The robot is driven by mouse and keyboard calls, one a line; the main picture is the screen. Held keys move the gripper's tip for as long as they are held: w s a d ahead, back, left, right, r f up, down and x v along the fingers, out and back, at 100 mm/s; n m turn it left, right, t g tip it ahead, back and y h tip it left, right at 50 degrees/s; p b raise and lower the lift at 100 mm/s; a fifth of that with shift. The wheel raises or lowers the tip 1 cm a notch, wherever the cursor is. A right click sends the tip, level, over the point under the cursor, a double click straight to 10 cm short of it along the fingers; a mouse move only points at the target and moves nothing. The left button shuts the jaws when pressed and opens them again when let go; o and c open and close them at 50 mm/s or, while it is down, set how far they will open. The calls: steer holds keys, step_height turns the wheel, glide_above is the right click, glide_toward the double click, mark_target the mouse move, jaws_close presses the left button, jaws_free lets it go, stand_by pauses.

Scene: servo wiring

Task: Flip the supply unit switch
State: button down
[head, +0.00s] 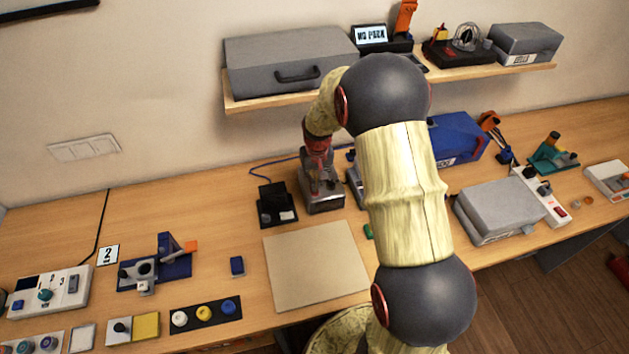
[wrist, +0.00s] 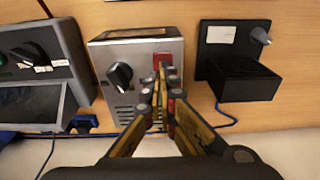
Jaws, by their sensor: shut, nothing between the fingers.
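The supply unit is a silver metal box with a black knob on its face. It stands on the table in the head view (head: 322,203) and fills the upper middle of the wrist view (wrist: 133,62). A red switch (wrist: 163,59) sits beside the knob (wrist: 120,76) in the wrist view. My gripper (wrist: 160,84) is shut and empty. Its fingertips overlap the unit's face close to the red switch and partly cover that area; I cannot tell whether they touch it. In the head view my gripper (head: 318,178) points down over the unit and hides part of it.
A black vented device (head: 277,205) stands left of the unit, with a blue cable (head: 268,167) behind it. A grey device with a knob (wrist: 43,62) is on the unit's other side. A shelf (head: 290,98) with a grey case overhangs the back. A bare tan mat (head: 315,265) lies in front.

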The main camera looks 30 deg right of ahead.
steer(key=shift+r, duration=0.1)
steer(key=shift+w+r, duration=0.1)
steer(key=shift+r, duration=0.15)
step_height(320, 180, up, 13)
steer(key=s+p, duration=0.1)
steer(key=p, duration=0.1)
steer(key=shift+s+a+r+p, duration=0.15)
steer(key=shift+s+a+p, duration=0.1)
steer(key=shift+s+p, duration=0.15)
steer(key=w+f, duration=0.1)
steer(key=f, duration=0.3)
steer(key=w+f, duration=0.1)
steer(key=f, duration=0.4)
steer(key=w+f, duration=0.1)
steer(key=f, duration=0.3)
steer(key=shift+d+f+b, duration=0.15)
steer(key=shift+f+b, duration=0.2)
